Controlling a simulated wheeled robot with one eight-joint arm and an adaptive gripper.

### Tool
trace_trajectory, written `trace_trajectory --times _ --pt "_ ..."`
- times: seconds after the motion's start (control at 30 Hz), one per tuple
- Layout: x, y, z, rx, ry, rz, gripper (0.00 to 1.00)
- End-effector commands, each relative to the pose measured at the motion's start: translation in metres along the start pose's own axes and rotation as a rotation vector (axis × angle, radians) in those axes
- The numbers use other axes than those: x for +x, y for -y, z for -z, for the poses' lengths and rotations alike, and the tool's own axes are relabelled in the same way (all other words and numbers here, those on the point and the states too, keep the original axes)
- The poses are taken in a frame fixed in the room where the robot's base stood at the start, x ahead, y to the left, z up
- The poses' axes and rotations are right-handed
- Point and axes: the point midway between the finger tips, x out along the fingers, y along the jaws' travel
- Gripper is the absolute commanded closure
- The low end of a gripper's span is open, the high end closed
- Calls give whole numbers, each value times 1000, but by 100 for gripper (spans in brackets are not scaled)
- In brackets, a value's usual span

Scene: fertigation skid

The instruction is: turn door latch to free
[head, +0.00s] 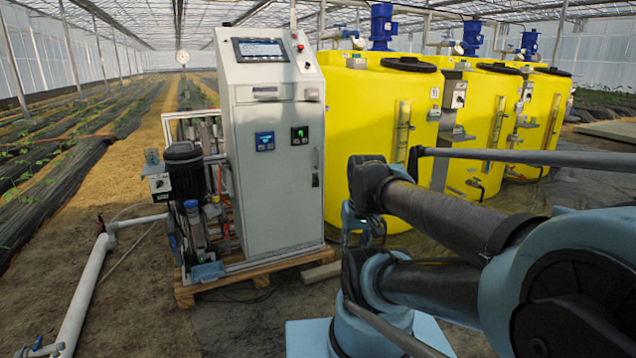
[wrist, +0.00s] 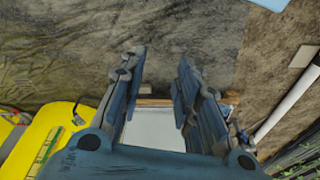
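The grey control cabinet (head: 275,200) stands upright with its door facing me, and the door looks closed. A small black fitting with a green mark (head: 299,135) sits at the door's upper right; I cannot tell for sure whether it is the latch. My gripper (wrist: 158,75) is open and empty in the wrist view, its two fingers well apart. A pale panel (wrist: 155,128), likely the cabinet, shows between the fingers. In the head view, my gripper (head: 363,236) is right of the cabinet, partly hidden by my arm, and apart from the door.
Yellow tanks (head: 372,110) with blue motors stand right of the cabinet. A pump (head: 185,170) and white pipe (head: 85,290) are at its left. The cabinet rests on a wooden pallet (head: 262,274). The floor in front is mostly clear.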

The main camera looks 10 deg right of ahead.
Motion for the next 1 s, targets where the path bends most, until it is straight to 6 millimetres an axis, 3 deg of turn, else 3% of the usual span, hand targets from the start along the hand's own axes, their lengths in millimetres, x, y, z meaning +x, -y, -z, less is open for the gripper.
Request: trace_trajectory --times 0.17,0.53,1.0 --pt "-12 12 43 -46 -47 66 70" --pt "-31 43 160 -161 -202 227 70" --pt "-29 62 316 -267 -442 368 70"
